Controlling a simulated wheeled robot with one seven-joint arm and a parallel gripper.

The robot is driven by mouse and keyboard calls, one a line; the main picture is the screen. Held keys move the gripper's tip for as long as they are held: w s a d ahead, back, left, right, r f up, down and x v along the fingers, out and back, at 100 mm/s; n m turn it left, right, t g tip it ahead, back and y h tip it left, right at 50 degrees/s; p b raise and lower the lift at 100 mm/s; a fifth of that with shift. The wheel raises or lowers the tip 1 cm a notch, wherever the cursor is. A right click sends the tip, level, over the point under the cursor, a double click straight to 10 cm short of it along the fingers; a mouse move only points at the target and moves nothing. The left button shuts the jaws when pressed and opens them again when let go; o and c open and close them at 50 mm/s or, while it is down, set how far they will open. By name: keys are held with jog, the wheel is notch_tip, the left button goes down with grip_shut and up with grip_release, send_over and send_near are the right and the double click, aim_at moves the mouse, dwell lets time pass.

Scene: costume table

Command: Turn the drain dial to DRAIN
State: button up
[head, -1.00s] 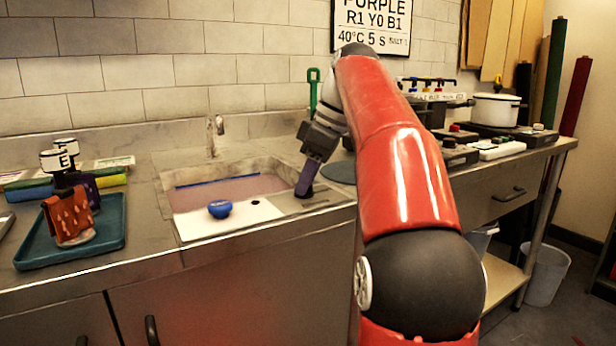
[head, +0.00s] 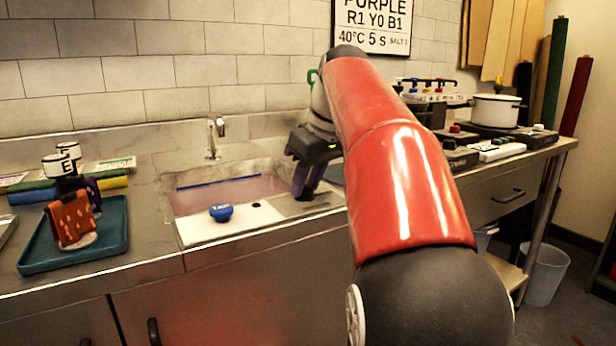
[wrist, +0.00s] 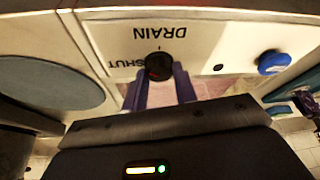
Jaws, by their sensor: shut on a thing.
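The drain dial (wrist: 158,66) is a small dark knob on a pale panel (wrist: 112,34). The panel bears the words DRAIN and SHUT, which appear upside down in the wrist view. My gripper (wrist: 160,76) has its two purple fingers on either side of the dial and is shut on it. A faint reddish patch shows on the knob, but I cannot tell clearly where it points. In the head view my gripper (head: 306,190) reaches down at the right front corner of the sink (head: 236,188). The dial is hidden there by the fingers.
A blue knob (head: 221,212) stands on the white strip at the sink's front; it also shows in the wrist view (wrist: 272,62). A faucet (head: 213,138) rises behind. A teal tray (head: 113,237) with tagged items is at left. A white pot (head: 496,109) is at right.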

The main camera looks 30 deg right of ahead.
jog(key=m, duration=0.2)
jog(key=m+h+p, duration=0.1)
jog(key=m+h, duration=0.1)
jog(key=m, duration=0.1)
jog(key=shift+a+m, duration=0.25)
jog(key=shift+m, duration=0.05)
jog(key=m+h, duration=0.1)
jog(key=m, duration=0.2)
jog(key=m+h, duration=0.1)
jog(key=m, duration=0.2)
jog(key=shift+w+a+g, duration=0.1)
jog(key=shift+g, duration=0.3)
jog(key=o, duration=1)
jog(key=shift+c, duration=0.2)
jog(key=shift+r, duration=0.1)
jog(key=v, duration=0.7)
jog(key=shift+a+r, duration=0.2)
jog(key=shift+r, duration=0.05)
